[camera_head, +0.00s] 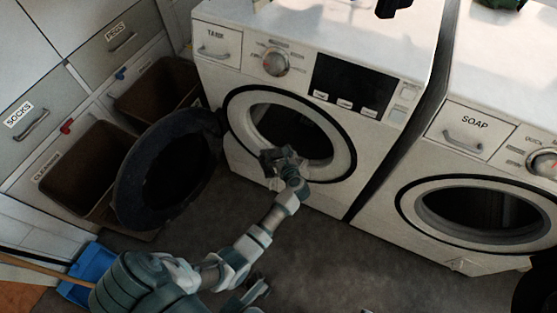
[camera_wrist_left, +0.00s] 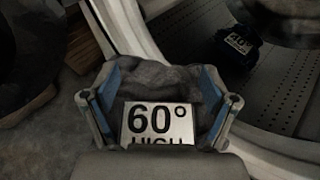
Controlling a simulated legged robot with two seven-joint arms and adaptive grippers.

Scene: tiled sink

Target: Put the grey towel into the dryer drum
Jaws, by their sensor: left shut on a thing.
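The grey towel (camera_wrist_left: 160,80) is bunched between the fingers of my left gripper (camera_wrist_left: 163,105) in the left wrist view, with a white label reading "60° HIGH". In the head view my left gripper (camera_head: 280,163) is at the lower left of the open round mouth of the left machine, marked TANK; the towel is hard to tell from the gripper there. The dryer drum (camera_head: 300,125) is dark inside. In the wrist view the drum (camera_wrist_left: 288,85) is to the right of the towel and holds a dark bundle (camera_wrist_left: 237,47) with a partly readable label.
The round door (camera_head: 212,165) stands open to the left. Brown bins (camera_head: 75,165) tilt out below grey drawers at the left. A second machine marked SOAP (camera_head: 480,150) stands at the right. A blue dustpan (camera_head: 80,278) lies at lower left. The floor between is mostly clear.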

